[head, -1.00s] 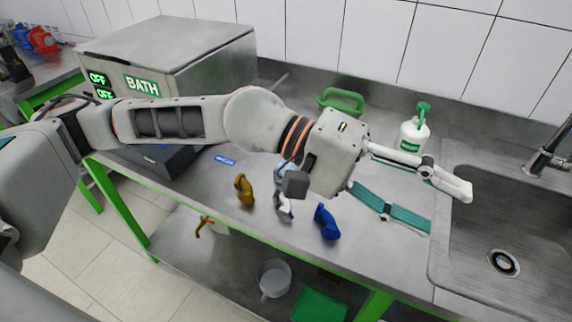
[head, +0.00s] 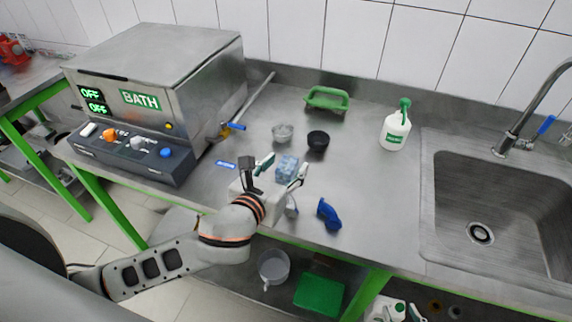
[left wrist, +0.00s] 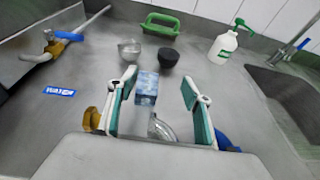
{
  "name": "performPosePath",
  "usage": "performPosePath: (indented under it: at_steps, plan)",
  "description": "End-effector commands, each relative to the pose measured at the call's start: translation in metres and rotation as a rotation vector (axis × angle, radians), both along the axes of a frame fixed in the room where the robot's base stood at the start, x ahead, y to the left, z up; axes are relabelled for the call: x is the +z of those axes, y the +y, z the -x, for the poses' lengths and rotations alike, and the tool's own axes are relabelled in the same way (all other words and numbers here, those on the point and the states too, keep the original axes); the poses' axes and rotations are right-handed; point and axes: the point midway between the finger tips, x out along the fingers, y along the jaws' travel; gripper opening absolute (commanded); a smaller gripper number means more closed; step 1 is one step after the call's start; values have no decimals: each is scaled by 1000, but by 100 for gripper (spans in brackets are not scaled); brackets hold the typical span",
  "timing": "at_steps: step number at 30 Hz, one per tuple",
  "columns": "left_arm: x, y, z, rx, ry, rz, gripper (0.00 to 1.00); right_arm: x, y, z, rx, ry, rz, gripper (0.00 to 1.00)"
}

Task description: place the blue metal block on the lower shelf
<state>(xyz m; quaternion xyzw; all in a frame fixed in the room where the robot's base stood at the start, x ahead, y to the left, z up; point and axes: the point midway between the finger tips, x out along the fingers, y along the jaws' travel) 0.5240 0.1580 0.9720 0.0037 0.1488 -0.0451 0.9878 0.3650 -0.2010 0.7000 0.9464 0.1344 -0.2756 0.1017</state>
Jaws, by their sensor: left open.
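The blue metal block (head: 287,167) stands on the steel countertop near the middle. It also shows in the left wrist view (left wrist: 147,88), close to the left finger and in the space between the fingers. My left gripper (head: 282,172) is open and empty, low over the counter with its fingers pointing toward the block; it also shows in the left wrist view (left wrist: 160,88). I cannot tell whether a finger touches the block. The lower shelf (head: 338,275) is under the counter, partly hidden by my arm.
A blue elbow fitting (head: 328,214) lies right of my gripper. Behind the block are a clear bowl (head: 283,132), a black bowl (head: 318,140) and a green basket (head: 327,99).

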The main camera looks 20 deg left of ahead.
Motion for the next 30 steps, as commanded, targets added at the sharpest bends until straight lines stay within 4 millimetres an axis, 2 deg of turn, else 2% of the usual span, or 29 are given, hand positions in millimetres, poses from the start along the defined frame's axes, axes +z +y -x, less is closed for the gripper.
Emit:
performPosePath:
  at_steps: [1, 5, 14, 22, 30]
  plan:
    - [-11, 7, 7, 25, 42, -1, 50, 1, 0, 1, 0, 3, 0, 40]
    - [-27, 16, 12, 56, 93, -9, 50, -2, 0, 3, 0, 8, 1, 40]
    - [-38, 16, -15, 59, 94, -11, 50, -6, 0, 3, 0, 10, 1, 40]
    - [-49, 14, -50, 58, 94, -12, 50, -4, 0, 1, -1, 3, 0, 40]
    - [-53, 13, -59, 56, 94, -10, 50, -4, 0, 0, -1, 1, -1, 40]
